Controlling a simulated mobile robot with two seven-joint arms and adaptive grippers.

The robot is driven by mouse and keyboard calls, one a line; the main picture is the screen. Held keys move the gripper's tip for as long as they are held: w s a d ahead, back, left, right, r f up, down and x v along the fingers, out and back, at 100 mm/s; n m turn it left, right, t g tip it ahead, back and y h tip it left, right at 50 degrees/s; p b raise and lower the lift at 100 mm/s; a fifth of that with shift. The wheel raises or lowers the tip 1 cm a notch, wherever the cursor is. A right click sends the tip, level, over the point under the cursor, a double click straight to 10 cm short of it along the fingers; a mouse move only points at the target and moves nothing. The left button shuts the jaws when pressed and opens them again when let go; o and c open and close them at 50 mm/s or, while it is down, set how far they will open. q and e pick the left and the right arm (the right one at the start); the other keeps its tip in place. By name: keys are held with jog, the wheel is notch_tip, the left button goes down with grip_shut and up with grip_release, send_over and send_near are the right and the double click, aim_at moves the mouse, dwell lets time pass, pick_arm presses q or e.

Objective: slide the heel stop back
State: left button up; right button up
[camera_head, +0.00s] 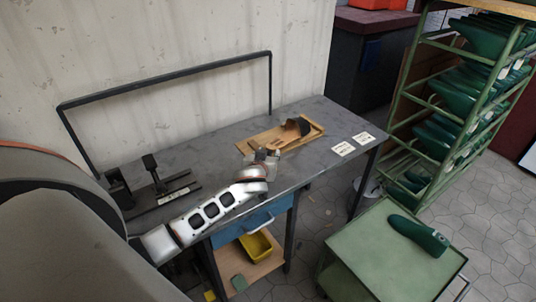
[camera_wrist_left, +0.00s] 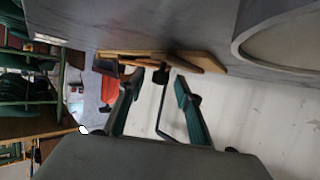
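A wooden board with a raised rim (camera_head: 309,136) lies on the grey workbench (camera_head: 225,139). A dark, curved upright piece (camera_head: 298,127), perhaps the heel stop, stands towards its right end; I cannot be sure which part is the stop. A flat tan piece (camera_head: 267,144) lies left of it. My left gripper (camera_head: 262,157) is at the board's near left edge. In the left wrist view, tilted over, its fingers (camera_wrist_left: 157,79) are spread, with the board (camera_wrist_left: 200,62) beyond them. My right gripper is not in view.
A black rail fixture (camera_head: 155,175) stands at the bench's left end, and two white cards (camera_head: 353,144) lie at the right. A green cart (camera_head: 372,237) holding a green shoe last (camera_head: 418,233) stands in front right. A rack of green lasts (camera_head: 455,110) stands behind.

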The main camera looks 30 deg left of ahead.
pick_arm(q)
grip_shut()
jog(key=shift+s+a+p, duration=0.1)
jog(key=shift+s+p, duration=0.2)
jog(key=shift+p, duration=0.1)
jog(key=s+p, duration=0.1)
jog(key=s+a+p, duration=0.1)
jog(key=s, duration=0.1)
jog(key=shift+a, duration=0.1)
jog(key=shift+s+a, duration=0.15)
jog(key=shift+s, duration=0.1)
jog(key=shift+f, duration=0.15)
jog(key=shift+c, duration=1.7)
grip_release()
jog(key=o, duration=0.4)
jog(key=shift+s+a, duration=0.1)
jog(key=shift+s, duration=0.05)
